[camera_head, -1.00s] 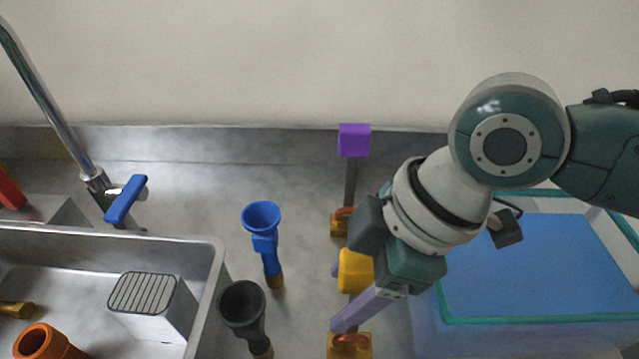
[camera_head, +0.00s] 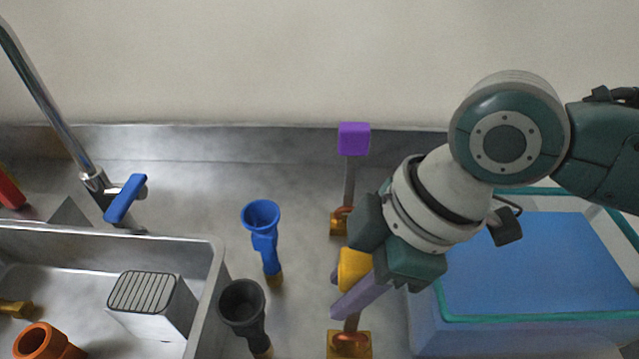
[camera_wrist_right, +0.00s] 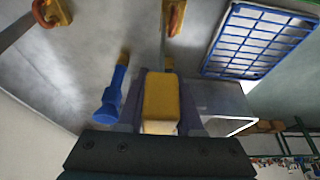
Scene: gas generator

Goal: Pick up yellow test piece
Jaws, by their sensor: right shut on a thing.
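The yellow test piece (camera_head: 355,268) is a block that looks to be on top of a thin rod rising from a brass base (camera_head: 362,350). My right gripper (camera_head: 345,291), with lilac fingers, is shut on the yellow piece, one finger on each side. In the right wrist view the yellow piece (camera_wrist_right: 161,98) fills the gap between the fingers. The gripper partly hides the piece in the head view. My left gripper is not in view.
A purple block (camera_head: 354,139) stands on a similar rod behind. A blue funnel-topped piece (camera_head: 262,218) and a dark one (camera_head: 242,300) stand to the left, near the sink (camera_head: 213,270). A blue-topped bin (camera_head: 540,265) is close at right. The counter between is bare.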

